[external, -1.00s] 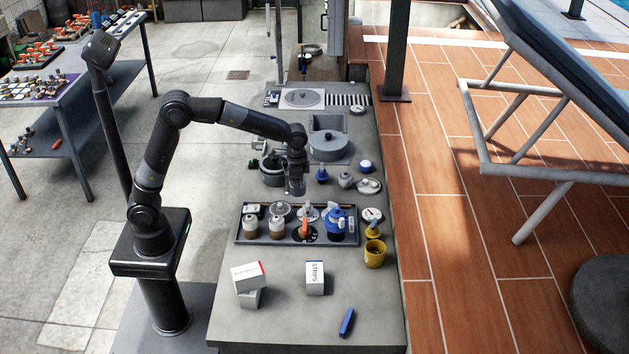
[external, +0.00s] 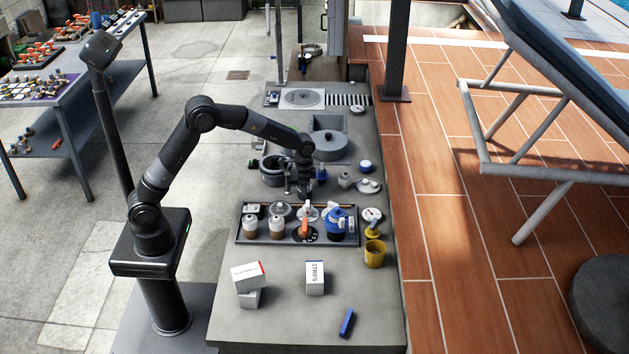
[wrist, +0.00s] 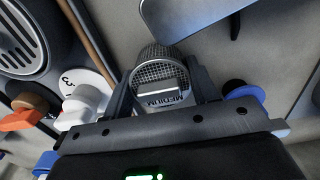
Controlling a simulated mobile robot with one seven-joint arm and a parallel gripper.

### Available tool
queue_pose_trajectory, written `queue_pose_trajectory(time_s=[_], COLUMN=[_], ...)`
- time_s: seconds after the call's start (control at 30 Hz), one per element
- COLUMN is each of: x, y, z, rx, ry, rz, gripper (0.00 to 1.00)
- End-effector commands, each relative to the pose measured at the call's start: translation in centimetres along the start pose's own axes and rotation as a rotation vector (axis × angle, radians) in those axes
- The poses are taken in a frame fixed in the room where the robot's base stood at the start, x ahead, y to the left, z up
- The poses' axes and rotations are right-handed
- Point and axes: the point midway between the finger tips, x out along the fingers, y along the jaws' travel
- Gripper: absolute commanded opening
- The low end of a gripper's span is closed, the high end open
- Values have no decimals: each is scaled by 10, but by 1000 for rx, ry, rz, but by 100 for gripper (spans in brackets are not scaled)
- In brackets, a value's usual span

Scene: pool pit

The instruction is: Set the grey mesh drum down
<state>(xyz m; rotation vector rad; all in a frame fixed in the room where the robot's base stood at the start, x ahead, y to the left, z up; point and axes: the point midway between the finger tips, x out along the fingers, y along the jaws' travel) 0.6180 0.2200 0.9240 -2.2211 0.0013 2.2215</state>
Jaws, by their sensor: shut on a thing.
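The grey mesh drum (wrist: 158,72) sits between the two fingers of my gripper (wrist: 163,84) in the wrist view. It has a fine mesh face and a pale label reading MEDIUM. The fingers are shut on it from both sides. In the external view my gripper (external: 305,188) points down over the grey bench (external: 275,305), just behind the dark tray (external: 264,242). The drum is small and dark there and hard to tell from the gripper. I cannot tell whether its underside touches the bench.
The tray holds bottles, an orange-handled valve (external: 304,229) and a blue-topped jar (external: 337,227). A grey pot (external: 271,172) stands left of my gripper, and a blue-capped item (external: 321,173) close right. A large grey housing (external: 330,148) is behind. Boxes and a yellow cup (external: 375,254) stand in front.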

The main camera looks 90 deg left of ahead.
Motion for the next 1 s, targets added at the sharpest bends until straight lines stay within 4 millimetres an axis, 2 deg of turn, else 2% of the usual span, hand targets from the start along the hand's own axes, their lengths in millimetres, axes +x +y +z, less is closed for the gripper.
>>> queue_pose_trajectory(time_s=[0.27, 0.3, 0.57, 0.83, 1.0], x=[2, 2, 2, 0, -20], y=[0, 0, 0, 0, 0], z=[0, 0, 0, 0, -1], rx=[0, 0, 0, 0, 0], ry=[1, 1, 1, 2, 5], rz=[0, 0, 0, -1, -2], gripper=[31, 54, 75, 75, 75])
